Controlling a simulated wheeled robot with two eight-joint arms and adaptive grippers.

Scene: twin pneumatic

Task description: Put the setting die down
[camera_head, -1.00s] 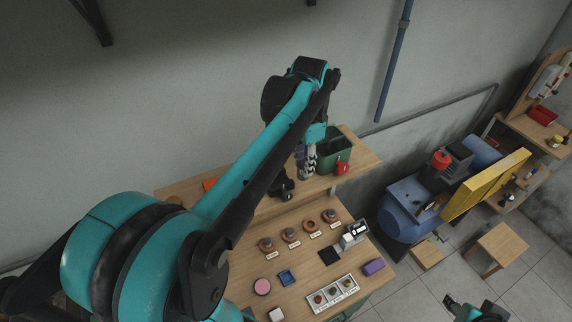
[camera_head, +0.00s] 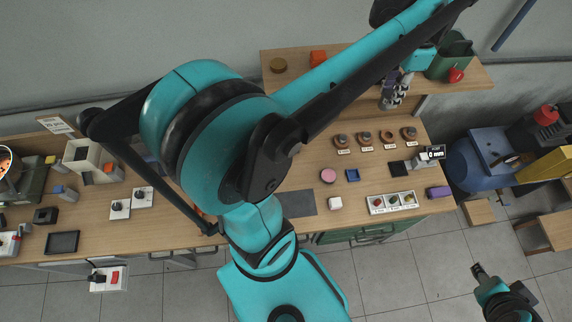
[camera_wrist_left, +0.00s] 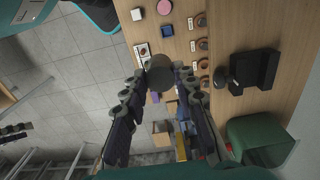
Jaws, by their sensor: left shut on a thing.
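My left gripper (camera_head: 396,94) hangs over the front of the raised shelf, with its arm crossing from the left. In the left wrist view its two fingers (camera_wrist_left: 160,88) close on a grey round piece, the setting die (camera_wrist_left: 161,74), held at the fingertips with its flat face showing. In the head view the fingers and wrist mostly hide it. Below is a row of brown round seats with small labels; several hold grey dies (camera_head: 343,140), and the third seat (camera_head: 387,136) looks like an empty ring. My right gripper (camera_head: 479,271) is small at bottom right, above the floor.
A green bin (camera_head: 444,67) and red object (camera_head: 456,76) stand right of the left gripper on the shelf (camera_head: 300,58). A gauge with display (camera_head: 431,153), black pad (camera_head: 398,168), button tray (camera_head: 391,202) and purple block (camera_head: 438,192) lie on the bench's right end.

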